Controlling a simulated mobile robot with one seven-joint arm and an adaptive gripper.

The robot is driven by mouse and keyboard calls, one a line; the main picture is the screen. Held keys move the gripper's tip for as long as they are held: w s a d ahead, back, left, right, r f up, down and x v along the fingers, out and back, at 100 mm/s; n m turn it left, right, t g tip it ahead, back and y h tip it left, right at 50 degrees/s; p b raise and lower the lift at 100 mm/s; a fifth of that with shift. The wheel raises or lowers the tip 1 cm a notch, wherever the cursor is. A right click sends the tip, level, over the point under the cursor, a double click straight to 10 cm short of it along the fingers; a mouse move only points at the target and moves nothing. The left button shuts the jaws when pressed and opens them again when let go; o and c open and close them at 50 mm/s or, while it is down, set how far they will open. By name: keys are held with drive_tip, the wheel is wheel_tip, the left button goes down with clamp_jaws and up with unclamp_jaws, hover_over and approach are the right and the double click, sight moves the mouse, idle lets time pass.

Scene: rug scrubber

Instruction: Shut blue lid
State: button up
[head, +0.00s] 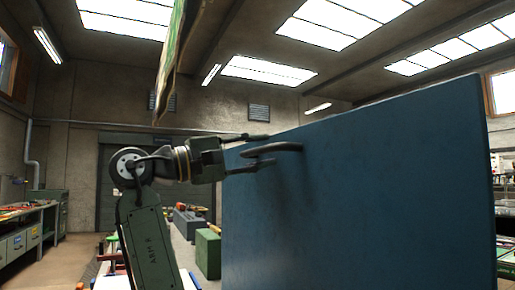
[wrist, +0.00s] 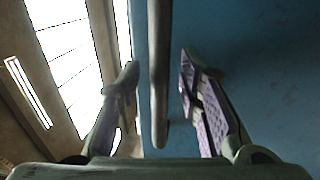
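The blue lid (head: 370,190) stands raised as a large upright panel on the right in the head view. It also fills the right side of the wrist view (wrist: 270,60). A dark bar handle (head: 283,147) sticks out from its face near the top left edge; the handle shows in the wrist view (wrist: 159,75) too. My gripper (head: 247,153) is at the lid's left edge, beside the handle. In the wrist view my gripper (wrist: 158,80) is open, with one finger on each side of the handle and a visible gap to each. What the lid covers is hidden.
A workbench with drawers (head: 28,240) stands along the left wall. A green box (head: 208,252) and other clutter lie on a surface behind my arm. A hanging panel (head: 176,55) is above my arm. Shelves show at the far right.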

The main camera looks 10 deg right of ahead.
drive_tip(key=shift+c, duration=0.3)
clamp_jaws()
idle(0.6)
